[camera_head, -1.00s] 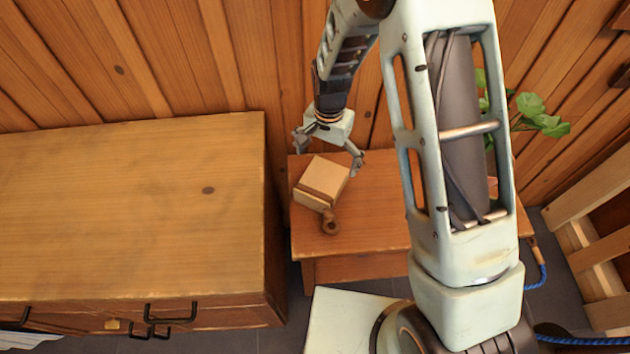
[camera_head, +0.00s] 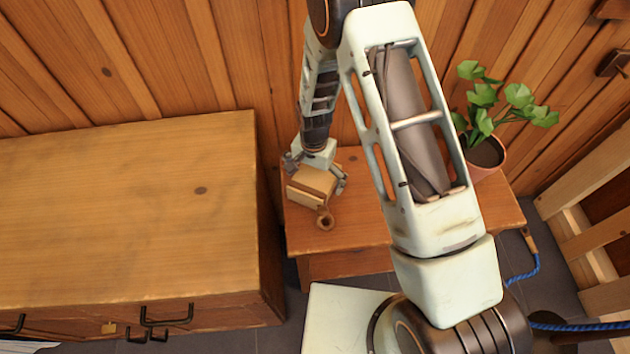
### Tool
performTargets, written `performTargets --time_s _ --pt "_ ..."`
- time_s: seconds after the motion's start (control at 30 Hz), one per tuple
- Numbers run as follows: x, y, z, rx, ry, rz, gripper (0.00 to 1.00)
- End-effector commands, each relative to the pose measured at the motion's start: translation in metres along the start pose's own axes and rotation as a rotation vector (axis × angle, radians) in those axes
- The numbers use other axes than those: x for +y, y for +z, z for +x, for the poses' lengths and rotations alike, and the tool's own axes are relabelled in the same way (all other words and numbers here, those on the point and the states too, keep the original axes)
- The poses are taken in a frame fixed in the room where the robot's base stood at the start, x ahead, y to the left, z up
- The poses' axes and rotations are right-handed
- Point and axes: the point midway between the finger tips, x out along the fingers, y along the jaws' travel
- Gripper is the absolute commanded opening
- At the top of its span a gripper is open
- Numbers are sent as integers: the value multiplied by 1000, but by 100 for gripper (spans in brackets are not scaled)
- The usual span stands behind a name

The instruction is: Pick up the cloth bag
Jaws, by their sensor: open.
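A tan, block-shaped thing (camera_head: 311,184) with a darker brown side lies on the small wooden table (camera_head: 360,231). Nothing in view is plainly a cloth bag, and I cannot tell whether this tan thing is it. My gripper (camera_head: 316,178) is open, low over the tan thing's far side, pointing down. One finger shows at its left and the other at its right. I cannot tell whether they touch it. My own arm hides part of the table to the right.
A potted plant (camera_head: 486,158) stands at the table's back right. A large wooden cabinet (camera_head: 130,215) fills the left. The table's front middle is clear. A plank wall rises behind.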

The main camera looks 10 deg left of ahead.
Motion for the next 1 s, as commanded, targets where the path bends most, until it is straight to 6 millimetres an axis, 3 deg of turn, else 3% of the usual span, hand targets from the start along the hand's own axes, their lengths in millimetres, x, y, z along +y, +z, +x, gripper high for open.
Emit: performTargets --time_s 0.17,0.6,1.0 --pt "0 0 0 0 0 0 98" --pt "0 0 0 0 0 0 50" --pt "0 -1 -8 1 -1 0 49"
